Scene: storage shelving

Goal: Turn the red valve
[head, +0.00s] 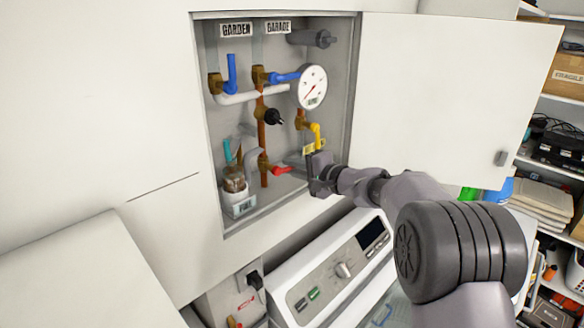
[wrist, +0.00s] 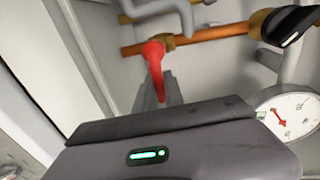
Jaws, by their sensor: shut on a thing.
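The red valve (head: 280,170) is low in the open wall cabinet, on a copper pipe; in the head view its lever points right, towards my gripper (head: 313,174). In the wrist view the red valve lever (wrist: 153,55) comes down from a brass fitting, and its end goes between the grey fingers of my gripper (wrist: 158,92). My gripper is shut on the lever's end. The wrist housing hides part of the fingers in the wrist view.
A yellow valve lever (head: 316,130) and a pressure gauge (head: 312,88) are just above my gripper. Blue levers (head: 232,72) sit higher up. A jar (head: 234,180) stands lower left. The cabinet door (head: 450,90) is open to the right; a washing machine (head: 330,270) stands below.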

